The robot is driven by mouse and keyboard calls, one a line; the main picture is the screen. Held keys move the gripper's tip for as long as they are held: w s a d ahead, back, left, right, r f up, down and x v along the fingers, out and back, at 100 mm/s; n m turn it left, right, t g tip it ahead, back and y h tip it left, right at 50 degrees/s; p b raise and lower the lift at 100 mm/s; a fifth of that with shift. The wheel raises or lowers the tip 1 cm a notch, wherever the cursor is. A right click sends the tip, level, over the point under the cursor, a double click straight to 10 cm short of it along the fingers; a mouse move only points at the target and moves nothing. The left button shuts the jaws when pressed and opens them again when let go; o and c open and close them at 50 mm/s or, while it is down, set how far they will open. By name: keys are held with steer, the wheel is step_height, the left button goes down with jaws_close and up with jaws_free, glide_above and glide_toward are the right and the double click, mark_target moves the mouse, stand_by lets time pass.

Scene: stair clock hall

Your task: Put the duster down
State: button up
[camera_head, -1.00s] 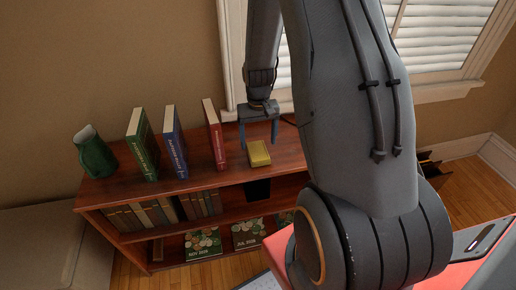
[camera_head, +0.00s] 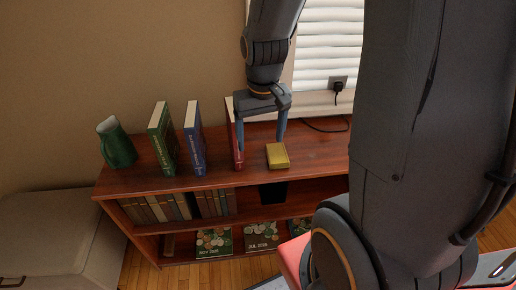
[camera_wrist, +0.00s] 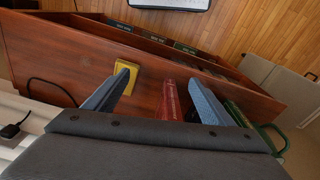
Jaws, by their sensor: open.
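The duster, a small yellow block (camera_head: 278,156), lies on the wooden shelf top to the right of the red book (camera_head: 231,128). My gripper (camera_head: 260,145) is open and empty above the shelf top. In the wrist view the duster (camera_wrist: 130,68) lies beyond the tip of the left finger, clear of both fingers. The red book (camera_wrist: 170,103) shows between the fingers of my gripper (camera_wrist: 158,80); I cannot tell whether a finger touches it.
The bookcase (camera_head: 135,181) holds books on its lower shelves. A green book (camera_head: 163,140), a blue book (camera_head: 195,140) and a green jug (camera_head: 117,145) stand on top at left. A cable (camera_head: 318,128) runs behind, right. Free top surface surrounds the duster.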

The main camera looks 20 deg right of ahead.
steer(key=s+a+r+n, duration=0.1)
steer(key=s+a, duration=0.3)
steer(key=s, duration=0.2)
steer(key=shift+r, duration=0.2)
steer(key=shift+w, duration=0.1)
stand_by(0.9)
